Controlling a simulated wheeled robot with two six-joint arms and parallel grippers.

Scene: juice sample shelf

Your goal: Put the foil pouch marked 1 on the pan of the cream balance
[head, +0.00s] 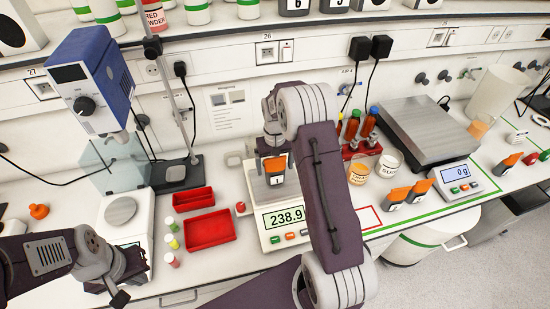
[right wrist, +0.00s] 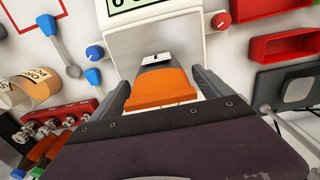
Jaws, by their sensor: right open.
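The foil pouch marked 1 (head: 275,171) is orange with a dark lower part and a numbered label. It stands on the pan of the cream balance (head: 287,243), whose display reads 238.9. My right gripper (head: 273,158) is above the pouch. In the right wrist view its two fingers stand open on either side of the pouch (right wrist: 162,86); I cannot tell whether they touch it. Part of the pan is hidden by my right arm. My left gripper (head: 120,288) is low at the left, by the white balance; its jaws are unclear.
More orange-topped pouches (head: 398,196) stand right of the balance. Red trays (head: 208,230) and small vials lie to its left. A large steel scale (head: 430,128) and a white balance with round pan (head: 120,212) flank the area.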

